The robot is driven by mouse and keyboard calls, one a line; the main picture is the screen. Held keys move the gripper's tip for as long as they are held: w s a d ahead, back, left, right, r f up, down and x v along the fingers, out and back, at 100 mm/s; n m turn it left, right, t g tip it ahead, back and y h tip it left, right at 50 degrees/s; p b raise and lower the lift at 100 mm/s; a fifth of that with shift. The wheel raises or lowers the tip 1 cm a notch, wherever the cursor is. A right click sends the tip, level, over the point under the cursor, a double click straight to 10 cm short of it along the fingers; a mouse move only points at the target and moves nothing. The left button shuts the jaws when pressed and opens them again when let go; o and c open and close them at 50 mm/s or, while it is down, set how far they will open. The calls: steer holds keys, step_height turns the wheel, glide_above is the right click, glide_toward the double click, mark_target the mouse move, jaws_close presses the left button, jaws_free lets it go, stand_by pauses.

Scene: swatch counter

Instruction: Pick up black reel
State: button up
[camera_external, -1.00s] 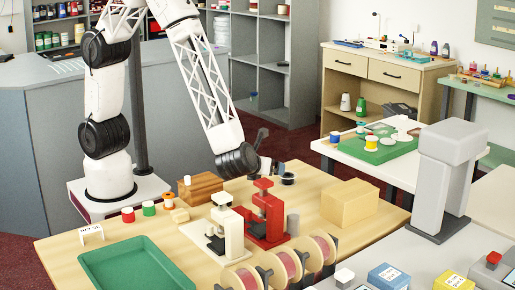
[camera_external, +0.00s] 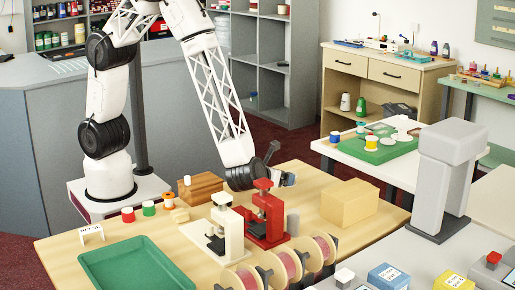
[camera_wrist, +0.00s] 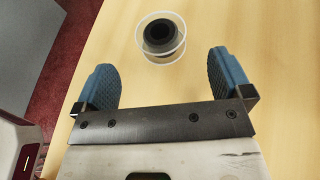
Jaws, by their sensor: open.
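The black reel (camera_wrist: 161,33), black in the centre with clear or pale round flanges, stands on the wooden table, seen from above in the wrist view. My gripper (camera_wrist: 163,72) is open and empty, its two blue pads spread wide. The reel lies just beyond the fingertips, roughly centred between them and apart from both. In the external view my gripper (camera_external: 286,180) is over the table behind the red press (camera_external: 267,215), and the reel is hidden there.
The red press and a white press (camera_external: 222,232) stand close in front of my gripper. A wooden block (camera_external: 349,204) is to the right, a brown block (camera_external: 205,187) to the left. A green tray (camera_external: 137,264) and red and green spools are further left.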

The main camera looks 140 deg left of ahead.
steer(key=shift+s+a+f, duration=0.15)
steer(key=shift+a+f, duration=0.1)
steer(key=shift+a, duration=0.25)
steer(key=shift+x, duration=2.6)
steer(key=shift+c, duration=0.2)
steer(key=c, duration=1)
